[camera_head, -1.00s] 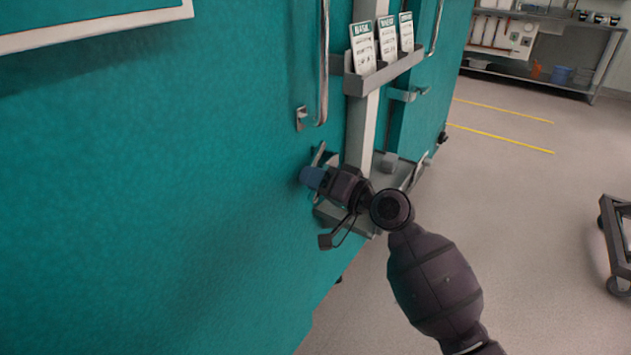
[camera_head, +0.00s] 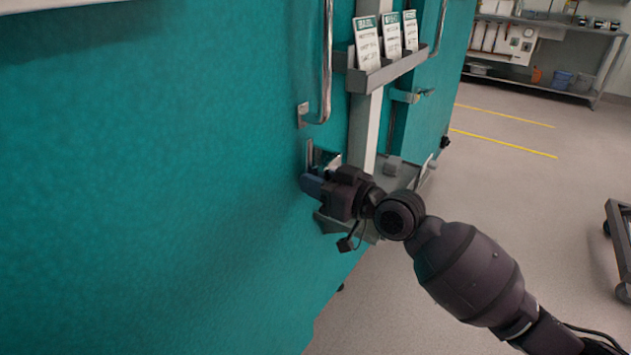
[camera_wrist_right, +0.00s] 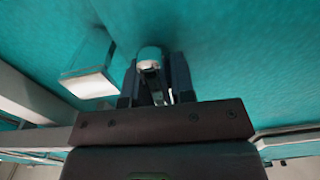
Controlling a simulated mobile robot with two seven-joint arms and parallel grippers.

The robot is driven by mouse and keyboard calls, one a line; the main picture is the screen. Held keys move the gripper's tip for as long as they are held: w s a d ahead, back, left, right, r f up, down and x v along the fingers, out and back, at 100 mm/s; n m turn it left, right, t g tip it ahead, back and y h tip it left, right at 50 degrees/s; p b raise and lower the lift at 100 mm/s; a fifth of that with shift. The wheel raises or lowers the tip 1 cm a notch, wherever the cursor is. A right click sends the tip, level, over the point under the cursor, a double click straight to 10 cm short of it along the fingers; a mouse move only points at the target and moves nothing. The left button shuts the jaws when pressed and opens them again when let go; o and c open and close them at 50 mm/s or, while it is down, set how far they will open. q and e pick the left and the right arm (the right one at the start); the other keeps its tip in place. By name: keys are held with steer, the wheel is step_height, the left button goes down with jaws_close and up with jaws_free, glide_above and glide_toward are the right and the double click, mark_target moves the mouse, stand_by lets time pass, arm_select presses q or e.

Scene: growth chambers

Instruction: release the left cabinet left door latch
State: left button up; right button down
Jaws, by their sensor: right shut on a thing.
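The teal cabinet door (camera_head: 170,170) fills the left of the head view. The latch (camera_head: 322,155) is a small metal fitting on the door below the long handle, partly hidden by my right gripper (camera_head: 308,183). In the right wrist view the gripper (camera_wrist_right: 155,85) has its two dark fingers on either side of a rounded metal lever (camera_wrist_right: 150,62), which appears to be the latch handle, and is shut on it. A pale plate (camera_wrist_right: 88,82) stands out from the door beside the fingers. My left gripper is not in view.
A long metal door handle (camera_head: 326,70) hangs above the latch. A grey card holder (camera_head: 385,72) with three labelled cards is on the post to the right. A grey ledge (camera_head: 395,172) juts out beside my wrist. Open floor (camera_head: 510,210) lies to the right.

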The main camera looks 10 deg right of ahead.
steer(key=shift+r+n, duration=0.1)
steer(key=shift+n, duration=0.4)
steer(key=c, duration=1)
jaws_free()
steer(key=shift+s+d, duration=0.35)
steer(key=shift+d, duration=0.05)
arm_select(q)
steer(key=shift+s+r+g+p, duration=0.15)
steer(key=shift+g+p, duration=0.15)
steer(key=shift+p, duration=0.3)
arm_select(e)
steer(key=shift+v, duration=4.9)
steer(key=shift+r, duration=0.1)
